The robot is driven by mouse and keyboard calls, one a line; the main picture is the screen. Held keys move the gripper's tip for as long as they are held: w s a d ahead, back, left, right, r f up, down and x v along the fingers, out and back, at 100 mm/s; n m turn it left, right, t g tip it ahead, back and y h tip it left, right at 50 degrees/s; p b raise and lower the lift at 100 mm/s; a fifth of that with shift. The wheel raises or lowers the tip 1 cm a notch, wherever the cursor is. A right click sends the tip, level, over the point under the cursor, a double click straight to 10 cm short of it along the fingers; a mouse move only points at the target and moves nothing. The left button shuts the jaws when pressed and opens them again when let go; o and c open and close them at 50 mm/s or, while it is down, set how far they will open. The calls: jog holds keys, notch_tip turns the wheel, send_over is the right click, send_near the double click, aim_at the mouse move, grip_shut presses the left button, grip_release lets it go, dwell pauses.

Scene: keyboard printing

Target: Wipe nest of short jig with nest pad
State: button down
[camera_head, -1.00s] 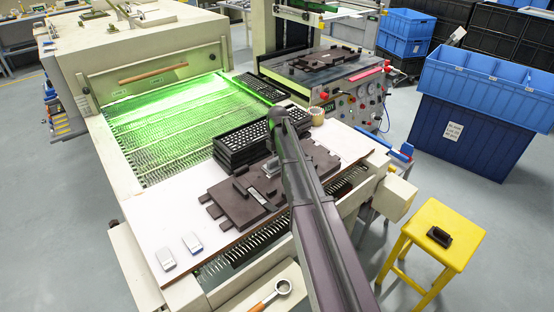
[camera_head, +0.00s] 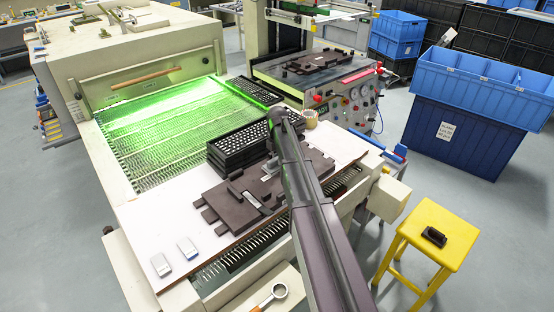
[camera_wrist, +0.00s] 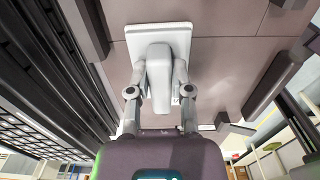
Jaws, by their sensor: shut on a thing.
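The dark brown jig (camera_head: 222,210) lies flat on the white table in the head view. It fills the background of the wrist view (camera_wrist: 228,58). My gripper (camera_wrist: 161,78) is shut on the grey handle of the nest pad, a light rectangular plate (camera_wrist: 180,33). The pad is over the jig and appears to lie against its surface; I cannot tell for sure whether they touch. In the head view my arm hides most of the gripper and part of the jig. A narrow light strip (camera_head: 251,199) shows in a jig recess.
Stacked black keyboards (camera_head: 232,152) stand right behind the jig, close to my gripper. Two small pads, one grey (camera_head: 161,265) and one blue-edged (camera_head: 188,247), lie at the table's front left. A tape roll (camera_head: 310,119) stands behind my arm. A yellow stool (camera_head: 432,217) is at right.

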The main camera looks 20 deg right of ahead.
notch_tip(320, 180, up, 8)
jog(key=p, duration=0.8)
